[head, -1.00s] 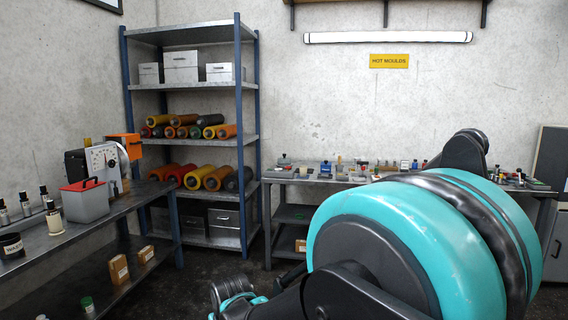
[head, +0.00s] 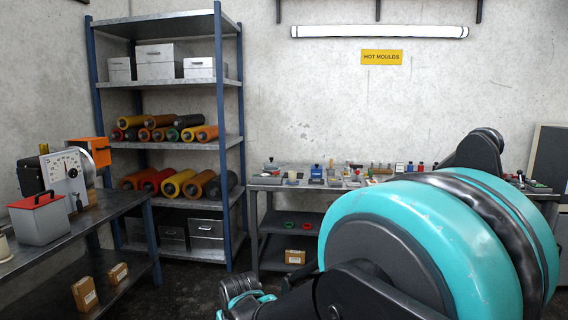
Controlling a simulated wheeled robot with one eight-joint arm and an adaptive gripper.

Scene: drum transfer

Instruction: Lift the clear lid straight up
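I cannot pick out a clear lid in the head view. Several small jars, blocks and bottles stand along the back bench (head: 262,181), too small to tell apart, and my arm hides part of that bench. My large teal and dark grey arm joints fill the lower right. My gripper is not clearly in view.
A left bench (head: 118,212) carries a grey box with a red top (head: 39,219) and a dial instrument (head: 68,179). A blue-posted shelf (head: 223,120) holds coloured rollers and metal boxes. Dark floor is open between the benches.

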